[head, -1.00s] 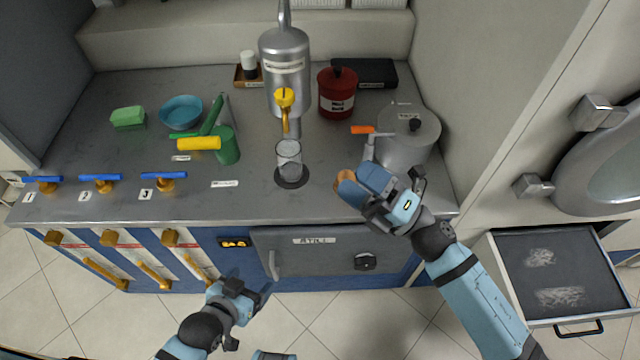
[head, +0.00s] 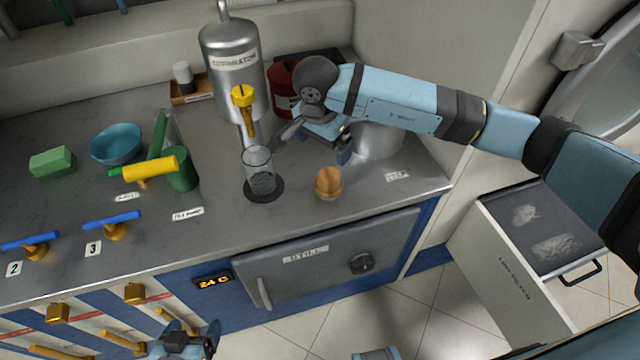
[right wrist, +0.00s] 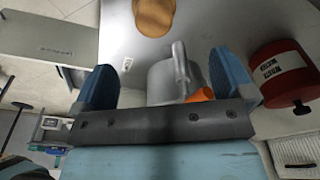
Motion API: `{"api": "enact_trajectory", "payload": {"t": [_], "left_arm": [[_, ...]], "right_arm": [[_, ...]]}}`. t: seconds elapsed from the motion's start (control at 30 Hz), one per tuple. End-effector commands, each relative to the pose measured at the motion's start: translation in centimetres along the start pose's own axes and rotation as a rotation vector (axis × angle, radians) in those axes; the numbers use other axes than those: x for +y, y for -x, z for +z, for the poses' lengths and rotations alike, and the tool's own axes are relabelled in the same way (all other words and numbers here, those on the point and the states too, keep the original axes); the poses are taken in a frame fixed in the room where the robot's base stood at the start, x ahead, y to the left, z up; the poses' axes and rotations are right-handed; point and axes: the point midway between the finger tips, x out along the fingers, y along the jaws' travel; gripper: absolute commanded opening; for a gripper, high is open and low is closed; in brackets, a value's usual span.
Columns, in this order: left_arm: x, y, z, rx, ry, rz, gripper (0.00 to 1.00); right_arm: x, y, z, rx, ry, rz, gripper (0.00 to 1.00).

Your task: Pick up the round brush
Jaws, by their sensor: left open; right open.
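The round brush (head: 329,183), a small brown knob-like thing, stands on the grey counter near its front edge, right of the glass beaker. It also shows at the top edge of the right wrist view (right wrist: 153,15), partly cut off. My right gripper (head: 325,138) is open over the counter behind the brush, apart from it. In the right wrist view, a metal can with a handle (right wrist: 165,82) shows beyond the open fingers, with nothing gripped. My left gripper (head: 186,340) is low in front of the cabinet, open and away from the brush.
The glass beaker (head: 259,172) stands on a dark disc under the yellow tap of the metal tank (head: 232,70). A red can (head: 284,92) is behind my right arm. A green cup (head: 182,168) and blue bowl (head: 116,144) are at left. An open drawer (head: 548,225) is at right.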

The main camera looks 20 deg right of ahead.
Motion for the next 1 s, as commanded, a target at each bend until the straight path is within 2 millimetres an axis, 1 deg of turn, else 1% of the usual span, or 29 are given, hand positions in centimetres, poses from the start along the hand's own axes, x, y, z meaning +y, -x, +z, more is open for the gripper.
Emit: {"api": "enact_trajectory", "payload": {"t": [0.03,0.1,0.2,0.3,0.57,0.73,0.8,0.9,1.0], "left_arm": [[0.0,0.0,-0.1,0.001,0.000,0.001,0.81],[0.1,0.0,-0.1,0.001,0.000,0.001,0.81],[0.1,0.0,0.0,-0.001,0.000,0.001,0.81],[0.1,-0.1,0.2,-0.004,-0.001,0.001,0.81],[-0.2,-0.1,0.7,-0.015,-0.009,0.000,0.81],[-0.3,0.1,0.6,-0.016,-0.011,-0.001,0.81],[-0.4,0.0,0.6,-0.016,-0.011,-0.001,0.81],[-0.3,0.0,0.6,-0.015,-0.010,-0.001,0.81],[-0.3,0.0,0.5,-0.014,-0.007,-0.001,0.81]], "right_arm": [[0.1,-1.1,0.1,-0.004,-0.001,0.005,1.00],[0.1,-2.6,0.2,-0.005,-0.001,0.004,1.00],[0.1,-4.5,0.2,-0.006,-0.001,0.003,1.00],[0.1,-6.1,0.2,-0.008,-0.001,0.002,1.00],[0.3,-8.0,0.3,-0.009,-0.002,0.002,1.00],[1.0,-10.6,0.3,-0.009,-0.003,0.003,1.00],[0.8,-11.5,0.3,-0.009,-0.002,0.000,1.00],[0.8,-12.3,0.2,-0.007,-0.002,0.000,1.00],[0.8,-12.5,0.2,-0.008,-0.001,-0.001,1.00]]}}
